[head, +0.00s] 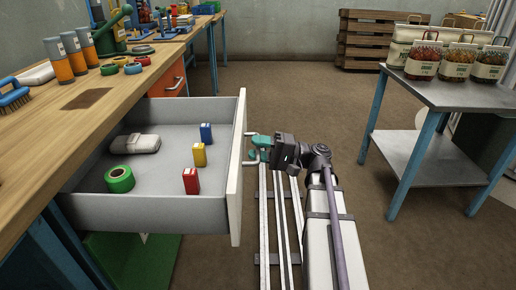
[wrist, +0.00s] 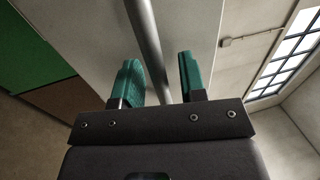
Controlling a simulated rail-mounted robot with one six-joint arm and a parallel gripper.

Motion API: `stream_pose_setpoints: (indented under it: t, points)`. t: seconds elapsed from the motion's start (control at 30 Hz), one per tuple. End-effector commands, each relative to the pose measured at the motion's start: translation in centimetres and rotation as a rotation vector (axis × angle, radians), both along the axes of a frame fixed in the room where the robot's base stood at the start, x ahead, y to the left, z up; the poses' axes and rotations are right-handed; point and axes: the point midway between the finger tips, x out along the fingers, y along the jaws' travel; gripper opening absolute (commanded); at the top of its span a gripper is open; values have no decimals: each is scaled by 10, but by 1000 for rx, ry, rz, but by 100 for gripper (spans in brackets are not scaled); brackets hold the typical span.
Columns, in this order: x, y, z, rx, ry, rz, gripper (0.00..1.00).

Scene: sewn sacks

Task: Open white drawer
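The white drawer (head: 238,175) stands pulled far out of the wooden workbench, and its inside is in plain view. Its bar handle (head: 250,160) is on the outer face of the front. My gripper (head: 261,147), with teal fingers, is at this handle, right of the drawer front. In the wrist view the grey handle bar (wrist: 145,30) runs between the two fingers of my gripper (wrist: 158,65). A gap shows between the bar and the right finger; the left finger is close to the bar. The fingers are apart and open around the handle.
The drawer holds a green tape roll (head: 119,179), a grey pouch (head: 135,143) and small red, yellow and blue boxes. The workbench (head: 130,80) is at left. A metal table (head: 450,95) with filled sacks stands at right.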

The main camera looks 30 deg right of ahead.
Motion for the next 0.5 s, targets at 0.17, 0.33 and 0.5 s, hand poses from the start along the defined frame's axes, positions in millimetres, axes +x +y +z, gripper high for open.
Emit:
stream_pose_setpoints:
  t: [0.17, 0.33, 0.5]
  points:
    - [-5, -11, -4, 0, 0, -2, 38]
    - [-21, -48, -13, 0, 1, -4, 38]
    - [-38, -82, -20, 0, 0, -3, 38]
